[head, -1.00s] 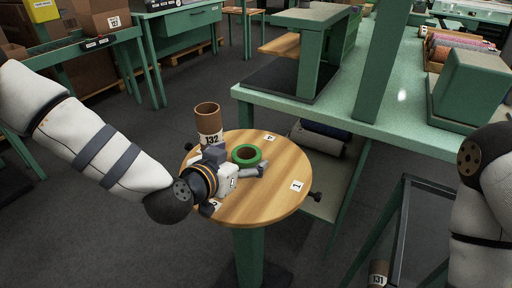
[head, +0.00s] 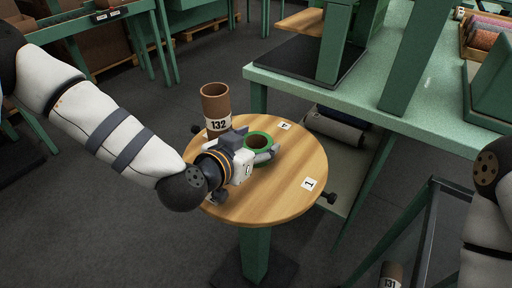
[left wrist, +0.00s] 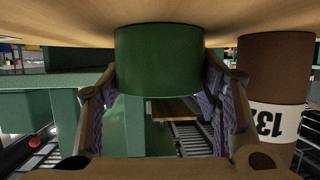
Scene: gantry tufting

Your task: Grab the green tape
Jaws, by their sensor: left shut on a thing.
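The green tape (head: 259,135), a roll with a brown core, is on the round wooden table (head: 285,195). My left gripper (head: 260,149) reaches it from the left, low over the tabletop, and is shut on it with a finger on either side. In the left wrist view the green tape (left wrist: 158,62) stands between the two fingers (left wrist: 160,85), against the wooden top. Whether it is lifted at all cannot be told. My right arm shows at the right edge of the head view; its gripper is out of view.
A brown tube labelled 132 (head: 216,108) stands on the table close behind my left gripper; it also shows in the left wrist view (left wrist: 272,75). A green workbench (head: 340,100) stands behind to the right. The table's front right is clear apart from a label (head: 308,184).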

